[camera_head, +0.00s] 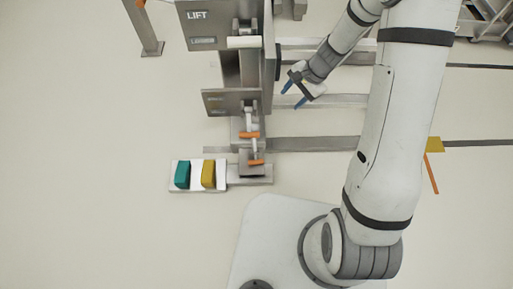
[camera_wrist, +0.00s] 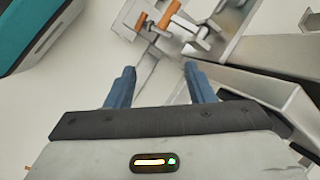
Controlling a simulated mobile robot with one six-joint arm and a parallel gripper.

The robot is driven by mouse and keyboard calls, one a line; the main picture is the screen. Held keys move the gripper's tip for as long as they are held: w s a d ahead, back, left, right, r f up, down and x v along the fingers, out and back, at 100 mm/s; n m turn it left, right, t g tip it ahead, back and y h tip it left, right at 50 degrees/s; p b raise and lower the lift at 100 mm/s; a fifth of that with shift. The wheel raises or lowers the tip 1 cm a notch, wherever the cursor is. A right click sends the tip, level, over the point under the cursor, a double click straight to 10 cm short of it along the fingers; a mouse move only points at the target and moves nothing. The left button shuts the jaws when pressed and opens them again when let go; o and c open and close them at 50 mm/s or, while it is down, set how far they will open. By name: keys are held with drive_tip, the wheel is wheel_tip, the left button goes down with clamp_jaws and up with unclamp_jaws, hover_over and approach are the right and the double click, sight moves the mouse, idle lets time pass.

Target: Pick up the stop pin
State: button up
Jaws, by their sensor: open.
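Two small orange-handled parts show on the metal station in the head view: a lower orange handle (camera_head: 256,162) on a small grey block, and an upper orange handle (camera_head: 249,134) below a grey panel. Which one is the stop pin I cannot tell. Two orange pieces also show near the top of the wrist view, the left one (camera_wrist: 142,21) and the right one (camera_wrist: 170,13). My gripper (camera_head: 293,97) is open, its blue fingers apart, to the right of and behind these handles. In the wrist view, nothing is between its fingertips (camera_wrist: 160,66).
A white tray (camera_head: 221,175) with a teal block (camera_head: 182,174) and a yellow block (camera_head: 208,174) stands at the front left of the station. A panel marked LIFT (camera_head: 205,17) rises behind. Metal rails (camera_head: 320,144) run right along the floor. Floor at left is clear.

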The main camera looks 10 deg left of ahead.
drive_tip(key=a+f+m+b, duration=0.2)
drive_tip(key=a+f+m, duration=0.1)
drive_tip(key=f, duration=1.4)
drive_tip(key=m+g+b, duration=0.1)
drive_tip(key=m+b, duration=0.3)
hover_over(264, 159)
drive_tip(key=d, duration=0.3)
wheel_tip(264, 159, down, 20)
drive_tip(key=x, duration=0.2)
drive_tip(key=b+x, duration=0.1)
drive_tip(key=x, duration=0.1)
drive_tip(key=w+b+x, duration=0.1)
drive_tip(key=x, duration=0.1)
drive_tip(key=shift+s+a, duration=0.1)
drive_tip(key=shift+a, duration=0.05)
drive_tip(key=shift+r, duration=0.15)
drive_tip(key=shift+c, duration=0.4)
clamp_jaws()
